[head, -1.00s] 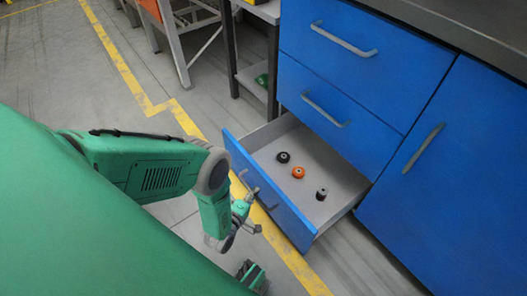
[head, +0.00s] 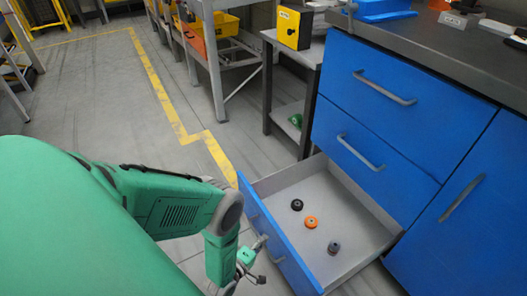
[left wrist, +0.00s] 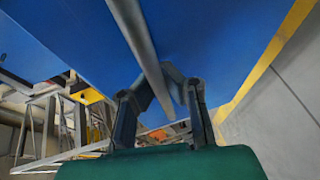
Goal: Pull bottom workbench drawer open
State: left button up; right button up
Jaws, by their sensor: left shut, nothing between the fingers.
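The bottom drawer of the blue workbench stands pulled out, its blue front (head: 288,262) well away from the cabinet. Its grey inside shows a black round part (head: 297,205), an orange one (head: 311,222) and a dark grey one (head: 334,248). My left gripper (head: 256,268) is at the outer face of the drawer front, by its handle. In the left wrist view, the grey handle bar (left wrist: 138,38) runs along the blue front and passes close over the shut left fingers (left wrist: 162,88). Whether they touch it is unclear. My right gripper is not in view.
Two shut drawers (head: 355,125) sit above, and a blue cupboard door (head: 470,215) stands to the right. A dark stand (head: 292,95) with a yellow box (head: 294,27) is behind. The floor left of the yellow line (head: 160,85) is mostly free.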

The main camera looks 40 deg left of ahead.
pick_arm(q)
jog(key=o, duration=0.7)
jog(key=shift+f, duration=0.1)
jog(key=shift+c, duration=0.2)
jog(key=shift+s, duration=0.35)
jog(key=s+r, duration=0.2)
jog(key=s, duration=0.9)
jog(key=shift+d, duration=0.3)
